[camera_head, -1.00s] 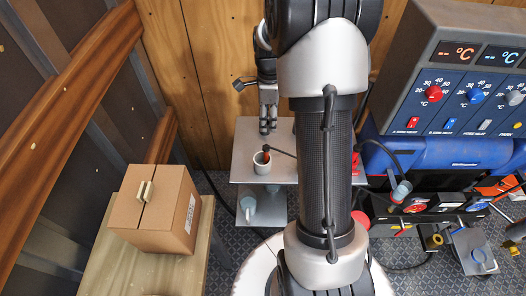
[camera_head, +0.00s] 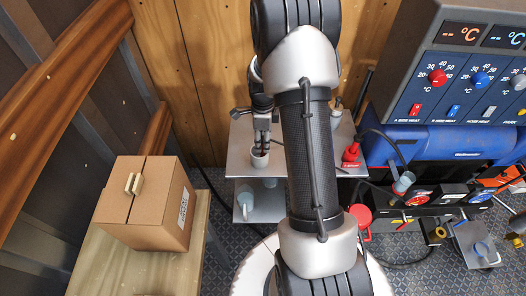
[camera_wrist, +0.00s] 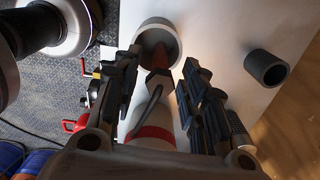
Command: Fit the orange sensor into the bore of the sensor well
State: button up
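The orange sensor (camera_wrist: 160,62) shows red-orange with a dark collar and stands in a white cup (camera_head: 259,161) on the grey shelf, its lower end inside the rim. The cup also shows in the wrist view (camera_wrist: 147,25). My gripper (camera_head: 262,143) is directly above the cup. In the wrist view its fingers (camera_wrist: 161,60) lie on either side of the sensor, apart, with gaps visible. A black cable loops off the sensor between them. A dark grey open tube (camera_wrist: 267,68), perhaps the sensor well, stands on the shelf to the right; its bore looks empty.
A red bottle-like thing (camera_head: 351,155) stands on the shelf (camera_head: 236,165) to the right. A white shape with a red band (camera_wrist: 152,132) shows between the fingers. The wooden wall is close behind. A cardboard box (camera_head: 145,205) is at left, a control panel (camera_head: 460,70) at right.

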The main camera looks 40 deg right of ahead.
jog(key=shift+f, duration=0.65)
grip_shut()
